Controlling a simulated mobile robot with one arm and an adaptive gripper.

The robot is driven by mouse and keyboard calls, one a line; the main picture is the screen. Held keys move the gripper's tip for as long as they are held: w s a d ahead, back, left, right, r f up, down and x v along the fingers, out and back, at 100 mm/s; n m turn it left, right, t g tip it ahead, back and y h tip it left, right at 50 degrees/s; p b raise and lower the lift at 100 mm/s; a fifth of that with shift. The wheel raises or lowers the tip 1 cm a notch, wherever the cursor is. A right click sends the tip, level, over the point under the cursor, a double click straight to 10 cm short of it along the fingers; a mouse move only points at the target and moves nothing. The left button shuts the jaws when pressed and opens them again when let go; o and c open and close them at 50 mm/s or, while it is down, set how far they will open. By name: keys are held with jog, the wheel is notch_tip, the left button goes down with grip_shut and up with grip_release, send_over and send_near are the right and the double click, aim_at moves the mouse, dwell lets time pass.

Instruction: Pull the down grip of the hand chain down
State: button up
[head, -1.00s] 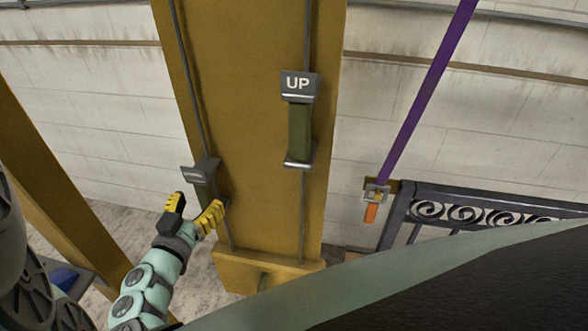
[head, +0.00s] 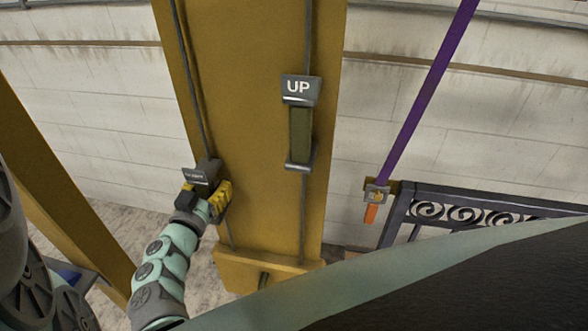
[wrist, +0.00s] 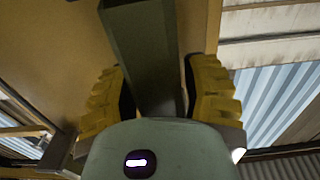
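The down grip (head: 203,172) is a dark green-grey handle with a small, hard-to-read label plate, on the left chain of the yellow column. My gripper (head: 206,197) is at its lower part, just under the label plate. In the wrist view the handle (wrist: 145,55) runs between my two yellow fingers, whose dark pads lie close along its sides. I cannot tell whether both pads press on it. The up grip (head: 300,130), with a plate reading UP, hangs higher on the right chain, clear of my gripper.
The yellow column (head: 255,150) stands right behind the grips, with a ledge (head: 268,262) low on it. A purple strap (head: 430,90) with a buckle hangs at the right, beside a dark ornamental railing (head: 470,205). Another yellow post (head: 60,190) stands at the left.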

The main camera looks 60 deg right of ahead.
aim_at(229, 219)
grip_shut()
jog(key=shift+r, duration=0.1)
dwell(0.3)
notch_tip(229, 219, down, 17)
jog(key=b, duration=1)
jog(key=shift+c, duration=1)
grip_release()
jog(key=shift+a, duration=0.1)
jog(key=shift+o, duration=0.8)
jog(key=shift+a, duration=0.2)
jog(key=o, duration=0.4)
jog(key=shift+d+r, duration=0.15)
jog(key=shift+d, duration=0.05)
